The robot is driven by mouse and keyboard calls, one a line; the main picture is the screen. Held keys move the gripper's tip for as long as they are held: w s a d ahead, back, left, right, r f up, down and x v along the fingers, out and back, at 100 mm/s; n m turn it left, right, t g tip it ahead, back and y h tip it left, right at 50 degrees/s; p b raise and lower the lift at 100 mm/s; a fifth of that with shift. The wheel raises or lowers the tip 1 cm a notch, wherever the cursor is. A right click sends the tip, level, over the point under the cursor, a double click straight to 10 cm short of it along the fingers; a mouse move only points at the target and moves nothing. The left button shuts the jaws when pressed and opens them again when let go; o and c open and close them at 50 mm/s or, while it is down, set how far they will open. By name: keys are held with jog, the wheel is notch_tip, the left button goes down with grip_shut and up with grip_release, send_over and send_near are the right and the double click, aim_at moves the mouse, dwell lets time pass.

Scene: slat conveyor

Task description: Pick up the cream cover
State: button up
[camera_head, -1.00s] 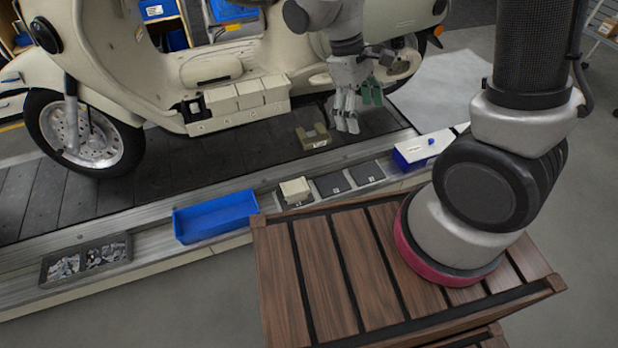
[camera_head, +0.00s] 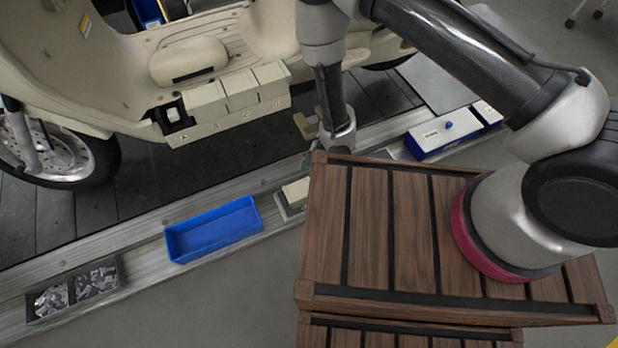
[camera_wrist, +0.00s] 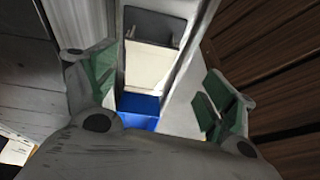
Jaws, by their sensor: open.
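A cream cover (camera_head: 295,192) sits in a dark tray on the conveyor's side rail, partly hidden by my wooden deck in the head view. In the wrist view the cream cover (camera_wrist: 148,66) lies between and beyond my fingers. My gripper (camera_wrist: 158,78) is open and empty, with green-padded fingers apart on either side of the cover's line. No contact with the cover shows.
A blue bin (camera_head: 213,230) stands left of the cover; its edge (camera_wrist: 138,103) shows in the wrist view. A grey parts tray (camera_head: 75,290) is farther left. A blue-and-white box (camera_head: 442,136) is at right. A scooter (camera_head: 200,60) with cream boxes stands behind. An olive bracket (camera_head: 308,124) lies nearby.

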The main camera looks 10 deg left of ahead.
aim_at(300, 189)
jog(key=shift+s+a+r+n+y, duration=0.15)
jog(key=shift+a+y, duration=0.15)
jog(key=shift+a, duration=0.25)
jog(key=shift+a+r+n+y, duration=0.15)
jog(key=shift+a+y, duration=0.15)
jog(key=shift+a, duration=0.25)
jog(key=x, duration=0.7)
jog(key=shift+f, duration=0.45)
jog(key=c, duration=1.1)
